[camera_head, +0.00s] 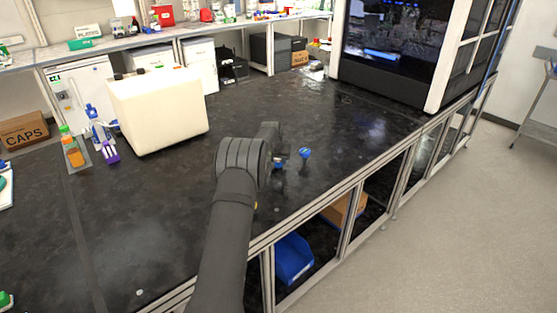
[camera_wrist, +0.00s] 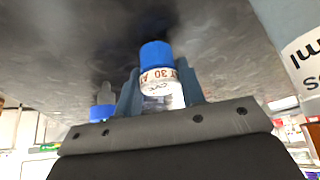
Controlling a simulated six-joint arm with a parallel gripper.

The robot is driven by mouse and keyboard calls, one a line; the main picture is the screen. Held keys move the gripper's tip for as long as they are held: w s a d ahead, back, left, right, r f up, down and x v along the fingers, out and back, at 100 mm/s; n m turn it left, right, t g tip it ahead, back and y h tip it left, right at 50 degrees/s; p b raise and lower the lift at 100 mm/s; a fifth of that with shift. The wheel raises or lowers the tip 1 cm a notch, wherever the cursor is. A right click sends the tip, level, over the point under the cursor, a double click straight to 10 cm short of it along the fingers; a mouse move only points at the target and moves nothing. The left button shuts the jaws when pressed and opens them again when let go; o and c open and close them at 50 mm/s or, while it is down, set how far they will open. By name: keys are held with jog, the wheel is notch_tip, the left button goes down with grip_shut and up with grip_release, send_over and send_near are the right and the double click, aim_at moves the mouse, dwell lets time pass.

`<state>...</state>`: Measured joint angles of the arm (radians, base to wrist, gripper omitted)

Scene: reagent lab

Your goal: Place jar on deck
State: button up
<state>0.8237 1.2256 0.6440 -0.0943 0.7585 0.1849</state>
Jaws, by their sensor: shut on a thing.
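The jar (camera_wrist: 160,88) has a blue cap and a white label with red print. In the wrist view it sits between the two grey-blue fingers of my gripper (camera_wrist: 160,95), which is shut on it. In the head view my gripper (camera_head: 276,156) is low over the dark deck (camera_head: 345,135), towards its front edge. Blue shows beside the gripper there, but my wrist hides most of what it holds. I cannot tell whether the jar touches the deck.
A blue-topped item (camera_head: 305,153) stands just right of my gripper. A large labelled container (camera_wrist: 302,60) is close at the right of the wrist view. A cream box (camera_head: 158,108) and small bottles (camera_head: 73,152) stand left. Deck behind the gripper is clear.

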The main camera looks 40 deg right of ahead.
jog(key=shift+f, duration=0.25)
jog(key=o, duration=1)
jog(key=v, duration=1.2)
jog(key=shift+r, duration=0.15)
